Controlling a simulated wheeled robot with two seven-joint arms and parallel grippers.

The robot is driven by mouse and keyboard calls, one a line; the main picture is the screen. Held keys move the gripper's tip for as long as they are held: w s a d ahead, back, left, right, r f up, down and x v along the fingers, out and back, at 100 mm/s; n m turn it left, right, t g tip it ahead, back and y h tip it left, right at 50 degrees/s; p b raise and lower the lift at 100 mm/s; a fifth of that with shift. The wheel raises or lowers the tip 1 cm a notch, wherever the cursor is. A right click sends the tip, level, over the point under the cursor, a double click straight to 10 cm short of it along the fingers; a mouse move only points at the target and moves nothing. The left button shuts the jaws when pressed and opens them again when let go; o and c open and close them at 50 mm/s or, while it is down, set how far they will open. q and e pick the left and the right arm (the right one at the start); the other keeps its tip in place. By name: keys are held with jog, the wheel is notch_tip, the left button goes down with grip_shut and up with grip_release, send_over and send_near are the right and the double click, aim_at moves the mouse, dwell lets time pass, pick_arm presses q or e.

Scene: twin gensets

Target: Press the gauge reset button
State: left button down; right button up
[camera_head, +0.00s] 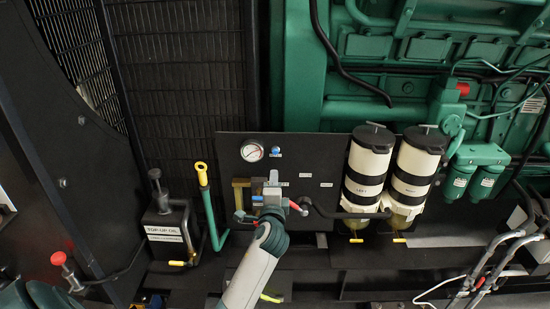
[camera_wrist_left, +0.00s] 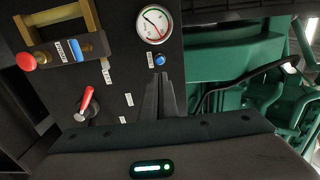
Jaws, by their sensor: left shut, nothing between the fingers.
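The round white gauge (camera_head: 252,151) sits at the upper left of a black upright panel (camera_head: 320,150). A small blue button (camera_head: 275,150) is just right of it. In the left wrist view the gauge (camera_wrist_left: 154,23) is at the top, with the blue button (camera_wrist_left: 160,59) below it and a small white label beside the button. My left gripper (camera_head: 273,178) is in front of the panel, below the button in the head view. In the left wrist view its dark fingers (camera_wrist_left: 163,78) are shut and empty, with tips just below the button; whether they touch it cannot be told.
A red lever (camera_wrist_left: 86,98) and a brass-framed fitting (camera_wrist_left: 62,42) with a red knob are left of the fingers. Two white-and-black filters (camera_head: 368,165) stand right of the panel. A yellow-handled dipstick (camera_head: 202,175) and top-up oil can (camera_head: 168,228) are left.

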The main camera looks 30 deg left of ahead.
aim_at(275, 153)
pick_arm(q)
jog(key=p+x, duration=0.3)
jog(key=x, duration=0.8)
jog(key=shift+w, duration=0.25)
jog(key=shift+a, duration=0.1)
